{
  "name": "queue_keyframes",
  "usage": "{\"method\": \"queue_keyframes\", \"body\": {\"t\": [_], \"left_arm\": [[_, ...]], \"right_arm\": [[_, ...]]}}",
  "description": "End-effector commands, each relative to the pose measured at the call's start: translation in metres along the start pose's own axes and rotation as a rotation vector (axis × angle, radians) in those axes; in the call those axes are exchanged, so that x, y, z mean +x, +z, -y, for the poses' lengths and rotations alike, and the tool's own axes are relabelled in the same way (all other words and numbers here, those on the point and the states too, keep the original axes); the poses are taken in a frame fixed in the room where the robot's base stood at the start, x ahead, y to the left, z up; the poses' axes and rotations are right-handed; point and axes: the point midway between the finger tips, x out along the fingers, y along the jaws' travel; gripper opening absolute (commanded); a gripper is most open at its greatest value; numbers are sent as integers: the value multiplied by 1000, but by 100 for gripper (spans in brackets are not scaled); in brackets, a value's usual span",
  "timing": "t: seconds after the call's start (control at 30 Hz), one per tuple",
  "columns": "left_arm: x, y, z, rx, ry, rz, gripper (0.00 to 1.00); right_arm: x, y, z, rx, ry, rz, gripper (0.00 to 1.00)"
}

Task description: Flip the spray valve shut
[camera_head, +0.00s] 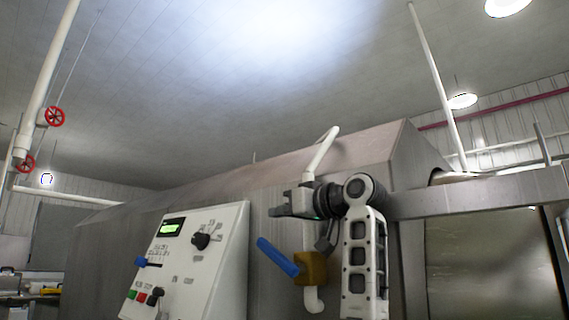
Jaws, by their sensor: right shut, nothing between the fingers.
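The spray valve has a brass-coloured body (311,268) on a white pipe (314,299) in front of the metal drum housing. Its blue lever handle (277,257) slants up and to the left from the body, neither level nor upright in the picture. My right gripper (275,212) is shut and empty, pointing left. In the picture it is above the blue handle with a visible gap; how far apart they are in depth I cannot tell. My right arm hides part of the pipe and housing behind it. My left gripper is not in view.
A white control panel (185,262) with a green display, a black knob, a blue lever and coloured buttons stands left of the valve. A metal beam (480,195) runs right of my right arm. Red handwheels (55,117) are on pipes at the far left.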

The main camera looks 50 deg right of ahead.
Motion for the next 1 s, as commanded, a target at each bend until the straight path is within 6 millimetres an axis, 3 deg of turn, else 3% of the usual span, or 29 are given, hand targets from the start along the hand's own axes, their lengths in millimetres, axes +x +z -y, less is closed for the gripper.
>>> {"method": "queue_keyframes", "body": {"t": [0.03, 0.2, 0.53, 0.7, 1.0], "left_arm": [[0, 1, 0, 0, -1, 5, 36], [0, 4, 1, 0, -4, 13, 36], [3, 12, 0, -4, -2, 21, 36], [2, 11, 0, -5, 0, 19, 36], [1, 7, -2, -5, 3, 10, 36]], "right_arm": [[-8, -13, 7, -3, -2, -7, 0], [-30, -42, 27, -2, -2, -7, 0], [-76, -65, 73, -2, -2, -5, 0], [-86, -71, 84, 0, -1, 0, 0], [-89, -73, 86, 0, 0, 0, 0]]}}
